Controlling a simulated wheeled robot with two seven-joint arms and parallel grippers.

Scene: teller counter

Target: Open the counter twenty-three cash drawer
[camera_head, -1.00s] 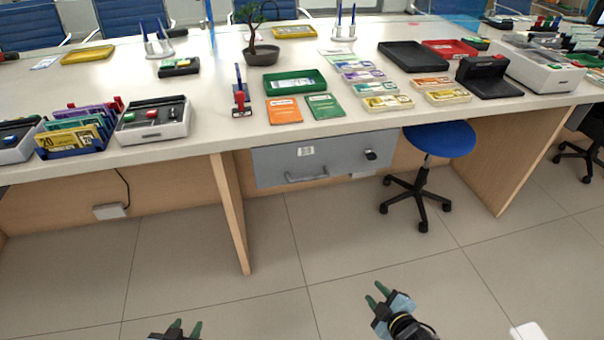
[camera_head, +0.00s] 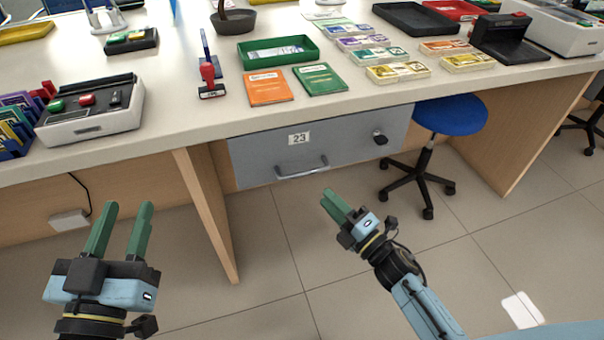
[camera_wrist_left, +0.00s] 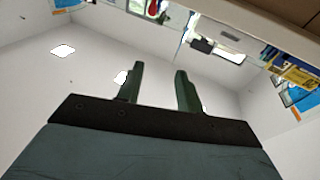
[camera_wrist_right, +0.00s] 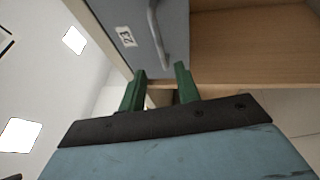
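The grey cash drawer (camera_head: 350,138) marked 23 is shut under the counter. Its bar handle (camera_head: 302,168) is on the front, with a dark lock (camera_head: 380,139) at its right. The drawer front (camera_wrist_right: 138,35) and the handle (camera_wrist_right: 158,30) also show in the right wrist view. My right gripper (camera_head: 331,199) is open and empty, below and in front of the handle, apart from it. My left gripper (camera_head: 126,218) is open and empty, in front of the counter at the left. Its green fingers (camera_wrist_left: 160,86) show apart in the left wrist view.
A blue stool (camera_head: 450,115) stands right of the drawer. A wooden panel (camera_head: 207,205) stands left of it. On the counter (camera_head: 180,128) are an orange booklet (camera_head: 268,88), a green booklet (camera_head: 320,79) and a stamp (camera_head: 209,80). The floor before the drawer is clear.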

